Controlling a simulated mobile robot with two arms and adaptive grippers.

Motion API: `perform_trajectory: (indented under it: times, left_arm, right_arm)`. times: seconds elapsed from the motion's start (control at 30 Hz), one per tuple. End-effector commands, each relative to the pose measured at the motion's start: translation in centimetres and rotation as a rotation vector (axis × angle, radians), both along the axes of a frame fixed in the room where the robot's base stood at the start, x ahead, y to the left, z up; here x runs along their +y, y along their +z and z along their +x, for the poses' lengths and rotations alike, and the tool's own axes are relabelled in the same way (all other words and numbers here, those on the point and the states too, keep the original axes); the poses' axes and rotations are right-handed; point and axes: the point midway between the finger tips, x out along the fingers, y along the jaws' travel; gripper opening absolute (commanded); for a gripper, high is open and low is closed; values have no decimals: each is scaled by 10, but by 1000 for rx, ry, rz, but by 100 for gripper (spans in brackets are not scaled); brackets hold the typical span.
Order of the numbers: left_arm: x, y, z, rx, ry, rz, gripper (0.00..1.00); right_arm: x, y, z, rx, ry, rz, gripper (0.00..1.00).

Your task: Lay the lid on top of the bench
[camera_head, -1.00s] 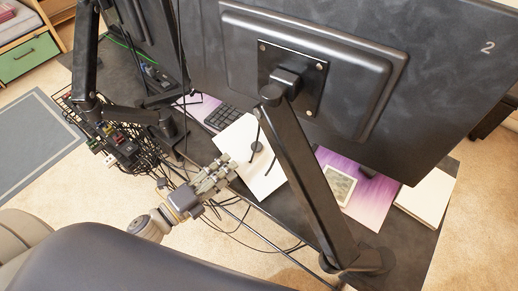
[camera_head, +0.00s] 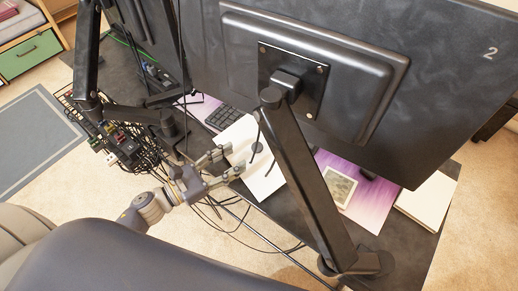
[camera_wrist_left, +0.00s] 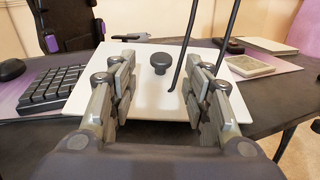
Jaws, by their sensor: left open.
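The lid is a white square panel (camera_head: 240,131) with a round black knob (camera_head: 257,147). It lies at the near edge of the dark bench top (camera_head: 409,238), behind a monitor arm. In the left wrist view the lid (camera_wrist_left: 100,85) and its knob (camera_wrist_left: 160,63) lie straight ahead, with the lid's near edge around the bench's front edge. My left gripper (camera_head: 229,164) is open and empty, its fingers reaching to the lid's near side. In the wrist view the fingers (camera_wrist_left: 163,76) stand left and right of the knob, apart from it. My right gripper is not in view.
A large monitor (camera_head: 430,75) and its black arm (camera_head: 303,170) stand close to the lid's right. Thin dark cables hang over the lid. A keyboard (camera_wrist_left: 52,88) lies to its left, a framed picture (camera_head: 340,185) to its right. Tangled cables hang below the bench edge.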

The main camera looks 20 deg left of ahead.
Motion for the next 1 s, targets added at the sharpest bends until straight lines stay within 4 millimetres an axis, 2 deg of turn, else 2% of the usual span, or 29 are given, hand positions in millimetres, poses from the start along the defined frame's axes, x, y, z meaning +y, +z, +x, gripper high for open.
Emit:
perform_trajectory:
  times: [0.1,0.37,0.53,0.7,0.97,1.0]
  left_arm:
    - [-10,2,14,-1,1,-3,44]
    - [-21,2,28,1,1,-3,44]
    - [-37,3,47,1,1,-4,44]
    - [-48,0,61,2,1,-2,44]
    - [-50,-2,63,3,1,-3,44]
    - [-50,-2,63,3,1,-3,42]
  right_arm:
    - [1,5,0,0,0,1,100]
    - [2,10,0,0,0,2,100]
    - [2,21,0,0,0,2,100]
    - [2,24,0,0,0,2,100]
    - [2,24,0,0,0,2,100]
    - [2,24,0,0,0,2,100]
